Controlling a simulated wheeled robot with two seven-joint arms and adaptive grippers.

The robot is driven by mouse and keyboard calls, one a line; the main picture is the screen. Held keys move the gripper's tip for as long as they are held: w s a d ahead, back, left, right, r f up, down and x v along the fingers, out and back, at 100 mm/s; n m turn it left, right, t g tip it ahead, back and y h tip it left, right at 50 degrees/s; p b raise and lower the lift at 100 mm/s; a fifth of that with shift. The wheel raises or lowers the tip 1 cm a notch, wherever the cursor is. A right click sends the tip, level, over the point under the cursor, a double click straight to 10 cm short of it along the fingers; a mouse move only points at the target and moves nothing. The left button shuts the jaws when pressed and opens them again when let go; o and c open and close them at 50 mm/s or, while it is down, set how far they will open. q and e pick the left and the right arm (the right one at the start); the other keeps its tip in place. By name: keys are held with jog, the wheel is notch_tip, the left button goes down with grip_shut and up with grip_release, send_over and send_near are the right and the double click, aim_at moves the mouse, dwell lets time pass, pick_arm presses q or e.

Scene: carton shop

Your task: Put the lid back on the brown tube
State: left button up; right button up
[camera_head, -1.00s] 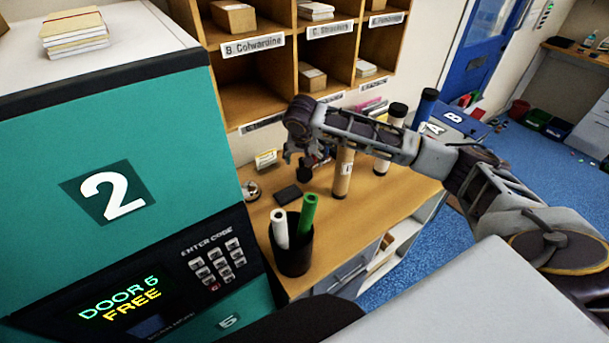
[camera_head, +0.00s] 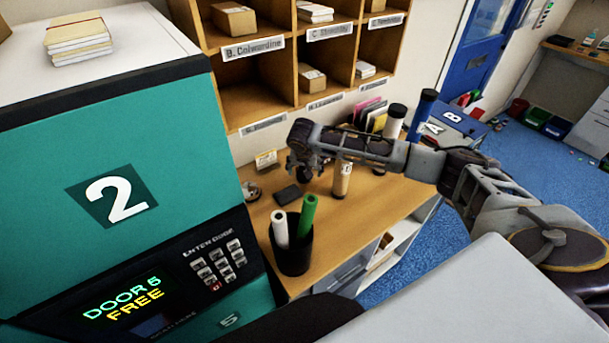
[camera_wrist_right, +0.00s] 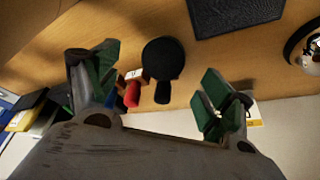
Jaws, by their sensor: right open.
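The brown tube (camera_head: 342,181) stands upright on the counter in the head view. My right forearm crosses in front of its upper part, so its top end is hidden. My right gripper (camera_head: 303,172) is low over the counter, left of the tube. In the wrist view the gripper (camera_wrist_right: 160,82) is open and empty. A round black thing with a stubby lower part (camera_wrist_right: 163,58) shows between and beyond its fingers. I cannot tell whether it is the lid or a hand stamp. My left gripper is out of view.
A black pad (camera_head: 288,194) lies near the gripper. A black pot (camera_head: 294,258) holds a white roll and a green roll. A white tube (camera_head: 393,122) and a blue tube (camera_head: 423,112) stand behind my arm. Pigeonholes (camera_head: 290,72) rise behind the counter, with a teal machine (camera_head: 60,130) at left.

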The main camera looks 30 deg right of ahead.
jog(key=shift+f, duration=0.1)
jog(key=shift+a+p+x, duration=0.25)
jog(key=shift+p+x, duration=0.3)
jog(key=shift+x, duration=2)
jog(key=c, duration=0.8)
jog(key=shift+o, duration=0.2)
